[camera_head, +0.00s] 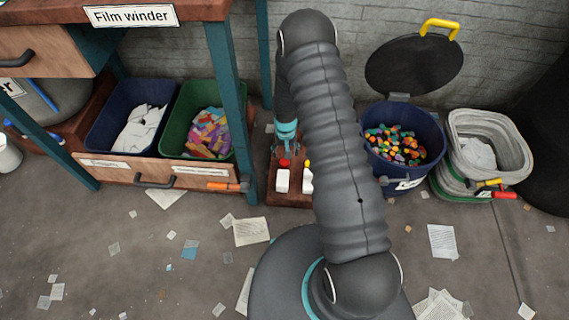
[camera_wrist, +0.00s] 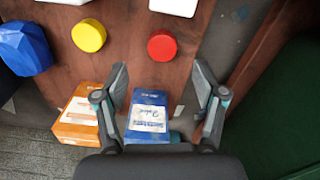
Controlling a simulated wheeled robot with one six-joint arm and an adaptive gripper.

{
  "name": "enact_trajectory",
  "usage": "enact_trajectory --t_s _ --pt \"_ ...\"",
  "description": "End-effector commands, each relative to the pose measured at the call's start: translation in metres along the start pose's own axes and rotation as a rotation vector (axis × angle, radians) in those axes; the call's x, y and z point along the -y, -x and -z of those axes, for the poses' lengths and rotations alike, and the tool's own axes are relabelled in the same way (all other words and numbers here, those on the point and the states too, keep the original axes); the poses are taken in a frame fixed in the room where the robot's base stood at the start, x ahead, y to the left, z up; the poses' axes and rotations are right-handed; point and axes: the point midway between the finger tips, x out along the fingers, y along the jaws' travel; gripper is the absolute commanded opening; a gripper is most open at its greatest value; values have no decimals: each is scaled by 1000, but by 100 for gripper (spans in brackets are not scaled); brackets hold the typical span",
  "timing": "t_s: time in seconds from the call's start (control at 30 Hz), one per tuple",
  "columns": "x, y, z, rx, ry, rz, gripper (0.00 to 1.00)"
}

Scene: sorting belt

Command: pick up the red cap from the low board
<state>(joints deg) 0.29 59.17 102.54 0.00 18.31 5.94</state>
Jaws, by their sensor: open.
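The red cap (camera_wrist: 162,46) is a short round disc on the brown low board (camera_wrist: 125,62) in the wrist view. It lies just beyond my fingertips, nearer the right finger. In the head view the red cap (camera_head: 284,162) shows at the board's near part (camera_head: 289,200), just below my gripper (camera_head: 285,146). My gripper (camera_wrist: 160,68) is open and empty above the board, its fingers spread wider than the cap. A yellow cap (camera_wrist: 88,35) sits left of the red one in the wrist view.
A blue carton (camera_wrist: 149,115) shows between my fingers, an orange carton (camera_wrist: 80,118) beside the left one. A faceted blue object (camera_wrist: 24,47) and a white block (camera_wrist: 174,5) are near. The green bin (camera_head: 171,139) and blue bucket (camera_head: 437,157) flank the board.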

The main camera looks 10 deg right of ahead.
Motion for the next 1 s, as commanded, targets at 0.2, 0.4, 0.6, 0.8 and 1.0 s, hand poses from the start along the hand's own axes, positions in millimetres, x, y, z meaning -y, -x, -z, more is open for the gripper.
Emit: enact_trajectory --t_s 0.2,0.4,0.6,0.8,1.0 --pt "0 -15 0 0 0 0 70" --pt "2 -36 1 3 1 0 70" --pt "3 -60 3 1 0 0 70" --pt "3 -67 3 0 0 0 70" --pt "3 -66 3 0 0 0 59"
